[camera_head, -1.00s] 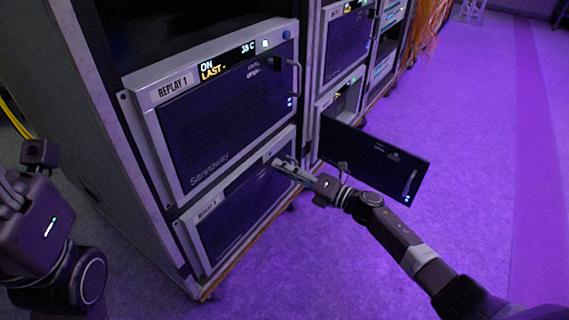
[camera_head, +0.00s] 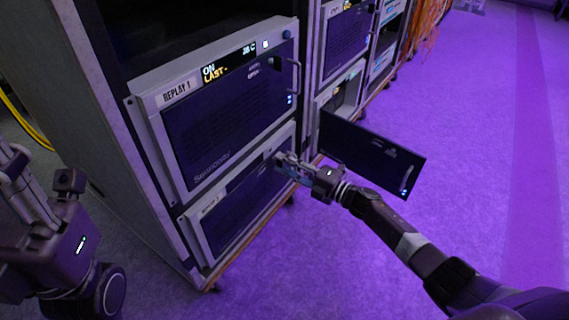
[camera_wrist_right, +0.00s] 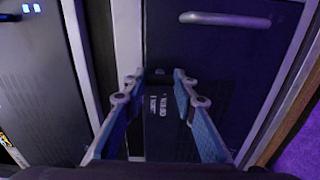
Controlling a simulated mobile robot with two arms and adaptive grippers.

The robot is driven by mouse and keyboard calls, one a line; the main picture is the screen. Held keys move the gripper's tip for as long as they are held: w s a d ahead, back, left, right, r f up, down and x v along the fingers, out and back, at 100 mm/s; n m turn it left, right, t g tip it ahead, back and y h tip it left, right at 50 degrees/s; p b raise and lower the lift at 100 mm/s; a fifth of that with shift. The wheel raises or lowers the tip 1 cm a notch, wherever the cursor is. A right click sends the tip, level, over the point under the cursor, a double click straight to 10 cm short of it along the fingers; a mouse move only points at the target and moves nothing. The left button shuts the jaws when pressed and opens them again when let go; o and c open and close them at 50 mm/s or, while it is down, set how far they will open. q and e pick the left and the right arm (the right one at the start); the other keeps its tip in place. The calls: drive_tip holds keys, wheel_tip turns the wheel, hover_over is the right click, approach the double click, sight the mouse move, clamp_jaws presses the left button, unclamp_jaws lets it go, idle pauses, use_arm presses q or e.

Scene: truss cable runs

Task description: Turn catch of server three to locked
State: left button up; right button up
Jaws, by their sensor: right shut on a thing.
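My right gripper (camera_head: 281,160) reaches the right part of the lower unit's front (camera_head: 238,205), under the unit labelled REPLAY 1 (camera_head: 215,110). White lettering (camera_wrist_right: 158,104) shows on the dark panel between the fingers. The fingers cover much of the catch, so its exact angle is unclear. The lower unit's label is too small to read surely. My left gripper (camera_head: 20,185) is at the left edge, away from the rack.
A dark door (camera_head: 370,160) stands swung open from a unit in the neighbouring rack, just beyond my right gripper. A bar handle (camera_wrist_right: 225,19) lies above the fingers in the wrist view. Orange cables (camera_head: 432,30) hang farther back. The purple floor (camera_head: 470,130) on the right is clear.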

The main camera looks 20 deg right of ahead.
drive_tip(key=o, duration=1.1)
drive_tip(key=v, duration=1.2)
drive_tip(key=shift+d, duration=0.1)
